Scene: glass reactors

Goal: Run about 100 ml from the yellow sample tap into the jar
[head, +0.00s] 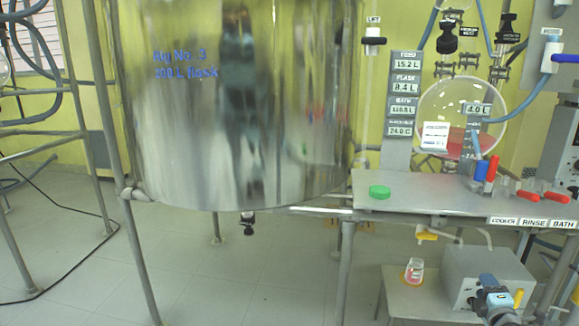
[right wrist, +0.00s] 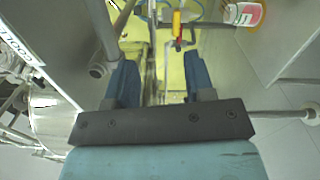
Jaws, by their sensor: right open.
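The yellow sample tap (head: 427,236) hangs under the steel shelf at the right. The clear jar (head: 414,271), with a red-and-white label, stands on a lower grey stand, below and slightly left of the tap. The jar also shows at the top right of the right wrist view (right wrist: 245,13). There the tap's yellow and red part (right wrist: 177,22) lies ahead of my fingers, apart from them. My right gripper (head: 483,292) is at the lower right, right of the jar. Its blue fingers (right wrist: 160,64) are open and empty. My left gripper is out of view.
A green cap (head: 380,192) lies on the steel shelf (head: 415,208). Red-handled valves (head: 527,196) sit at its right. A grey box (head: 478,272) stands right of the jar, beside my gripper.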

